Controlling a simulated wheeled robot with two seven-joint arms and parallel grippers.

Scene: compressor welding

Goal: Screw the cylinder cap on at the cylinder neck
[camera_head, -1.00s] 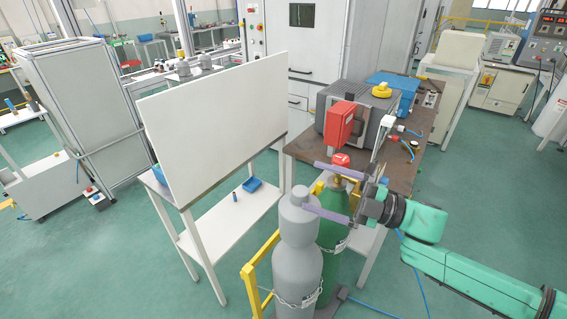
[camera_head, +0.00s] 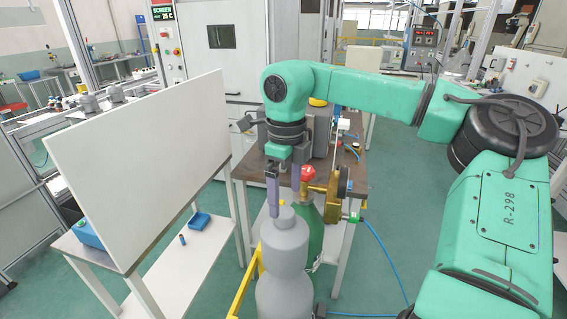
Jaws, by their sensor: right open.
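The grey gas cylinder (camera_head: 283,285) stands upright at bottom centre. A grey cap-like top (camera_head: 284,222) sits on its neck. I cannot tell whether it is screwed tight. My right gripper (camera_head: 284,200) points down just above this top, with its two purple fingers apart. The left finger reaches down in front of the top's left edge; the right finger ends higher, behind it. I see nothing held between the fingers. My left gripper is not in view.
A green cylinder (camera_head: 309,240) with a red knob (camera_head: 308,173) and brass regulator (camera_head: 322,196) stands close behind. A yellow rail (camera_head: 243,287) runs left of the cylinders. A white panel (camera_head: 140,165) stands on a table at left. A blue hose (camera_head: 392,262) lies on the floor.

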